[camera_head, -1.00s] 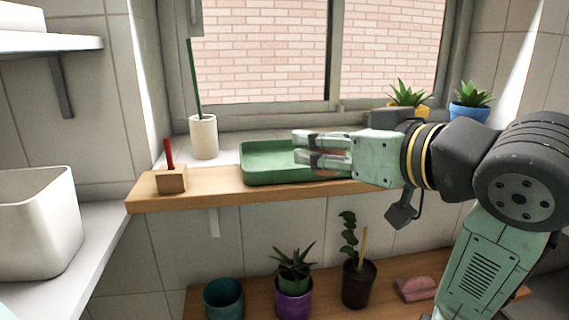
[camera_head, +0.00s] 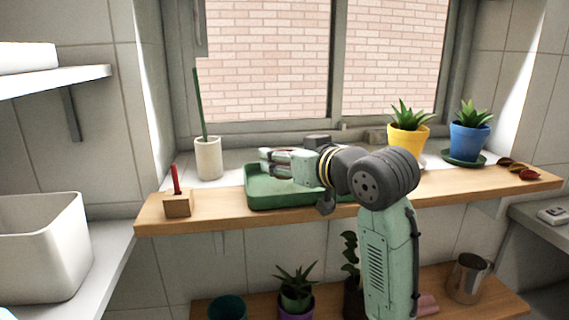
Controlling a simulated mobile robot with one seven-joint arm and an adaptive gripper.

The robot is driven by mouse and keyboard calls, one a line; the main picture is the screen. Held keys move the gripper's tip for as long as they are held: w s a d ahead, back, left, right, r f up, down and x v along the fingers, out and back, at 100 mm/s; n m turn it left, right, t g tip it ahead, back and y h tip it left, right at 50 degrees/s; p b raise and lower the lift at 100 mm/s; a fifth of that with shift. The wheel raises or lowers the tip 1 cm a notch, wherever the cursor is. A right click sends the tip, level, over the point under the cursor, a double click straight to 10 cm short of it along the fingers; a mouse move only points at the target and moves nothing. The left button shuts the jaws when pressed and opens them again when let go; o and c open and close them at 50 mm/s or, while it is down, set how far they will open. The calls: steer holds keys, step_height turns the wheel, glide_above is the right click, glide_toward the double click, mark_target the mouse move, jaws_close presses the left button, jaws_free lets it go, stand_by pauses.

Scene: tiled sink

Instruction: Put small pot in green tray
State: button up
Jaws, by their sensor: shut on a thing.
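The green tray (camera_head: 258,196) sits on the wooden shelf in front of the window. My gripper (camera_head: 268,162) is just above the tray's left and back part, pointing left. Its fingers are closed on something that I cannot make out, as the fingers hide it. I cannot tell whether it is the small pot, or whether it touches the tray. My gripper and forearm cover the tray's middle and right part.
Left of the tray stand a white cup (camera_head: 208,159) with a green stick and a wooden block (camera_head: 177,205) with a red peg. At right are a yellow pot (camera_head: 407,141) and a blue pot (camera_head: 468,140). Several pots stand on the lower shelf.

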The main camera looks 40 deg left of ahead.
steer(key=shift+f, duration=1)
steer(key=shift+f, duration=0.2)
steer(key=o, duration=1.1)
steer(key=shift+o, duration=0.2)
